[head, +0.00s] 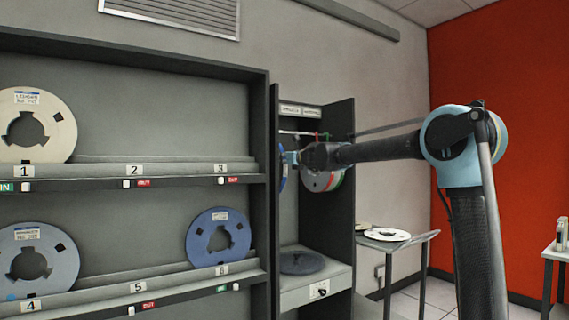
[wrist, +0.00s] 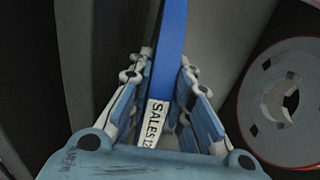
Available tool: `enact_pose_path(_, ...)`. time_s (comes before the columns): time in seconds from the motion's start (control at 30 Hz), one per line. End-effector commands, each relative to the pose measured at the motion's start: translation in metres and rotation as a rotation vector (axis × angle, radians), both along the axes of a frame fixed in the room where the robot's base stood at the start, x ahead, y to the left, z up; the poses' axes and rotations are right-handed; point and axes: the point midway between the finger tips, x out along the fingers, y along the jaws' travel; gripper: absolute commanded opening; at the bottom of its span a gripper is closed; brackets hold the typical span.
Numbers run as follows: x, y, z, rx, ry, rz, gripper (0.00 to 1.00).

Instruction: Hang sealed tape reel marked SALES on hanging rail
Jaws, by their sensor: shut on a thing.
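The SALES reel (wrist: 171,45) shows edge-on as a blue band in the wrist view, with a white label reading SALES. My gripper (wrist: 160,72) has its fingers on both sides of this band and is shut on it. In the head view, my gripper (head: 291,157) is inside the narrow cabinet, and a sliver of the blue reel (head: 283,178) shows beside it, partly hidden by the cabinet's side panel. The hanging rail (head: 298,132) runs near the top of the cabinet, above the gripper. I cannot tell whether the reel touches the rail.
Reels with coloured rims (head: 323,181) hang to the right in the cabinet; one with a red rim (wrist: 238,112) is close in the wrist view. A dark disc (head: 302,262) lies on the cabinet's lower shelf. A numbered rack (head: 120,188) with several reels stands left.

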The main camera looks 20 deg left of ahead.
Motion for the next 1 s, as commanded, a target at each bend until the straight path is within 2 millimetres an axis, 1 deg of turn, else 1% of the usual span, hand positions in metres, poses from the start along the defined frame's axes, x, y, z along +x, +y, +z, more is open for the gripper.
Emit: enact_pose_path(1.0, 0.0, 0.0, 0.021, 0.0, 0.0, 0.0, 0.0)
